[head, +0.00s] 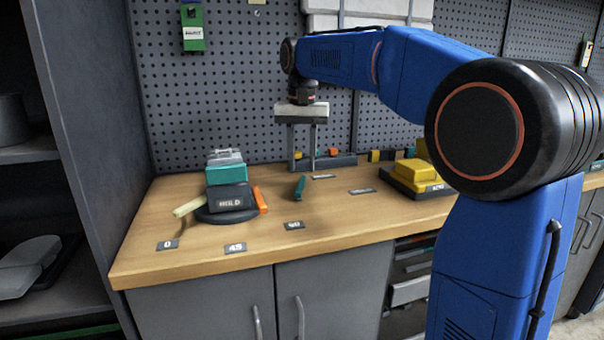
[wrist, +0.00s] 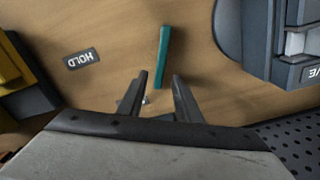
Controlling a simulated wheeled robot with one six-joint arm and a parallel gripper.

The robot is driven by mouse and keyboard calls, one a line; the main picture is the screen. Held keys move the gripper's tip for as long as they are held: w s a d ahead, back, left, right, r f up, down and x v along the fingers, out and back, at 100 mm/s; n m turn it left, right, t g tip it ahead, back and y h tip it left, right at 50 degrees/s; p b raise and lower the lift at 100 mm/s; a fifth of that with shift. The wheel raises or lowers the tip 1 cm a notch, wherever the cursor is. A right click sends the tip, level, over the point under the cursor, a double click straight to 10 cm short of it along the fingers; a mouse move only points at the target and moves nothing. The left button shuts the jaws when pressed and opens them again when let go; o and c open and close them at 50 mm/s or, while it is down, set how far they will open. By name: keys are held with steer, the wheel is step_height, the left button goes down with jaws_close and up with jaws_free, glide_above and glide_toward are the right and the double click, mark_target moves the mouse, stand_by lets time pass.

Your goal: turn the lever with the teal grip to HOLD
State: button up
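The teal grip (head: 299,187) is a short bar near the bench's middle, right of a round-based grey and teal device (head: 228,196). In the wrist view the teal grip (wrist: 162,57) lies just beyond my fingertips. The HOLD plate (wrist: 82,58) lies left of it in that view; the small plate on its right in the head view (head: 362,191) appears to be the same one. My gripper (head: 302,167) points down behind the grip, apart from it. Its two fingers (wrist: 160,77) are spread with nothing between them. The lever's arm under the grip is not clear.
An orange grip (head: 261,199) and a cream grip (head: 187,207) stick out around the device. Plates marked 0 (head: 167,245), 45 (head: 235,247) and 90 (head: 294,225) lie along the front. A yellow block (head: 413,171) sits on a dark base at right. The pegboard (head: 230,80) stands behind.

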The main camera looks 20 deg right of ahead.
mark_target(302, 180)
steer(key=shift+f, duration=1.95)
jaws_close()
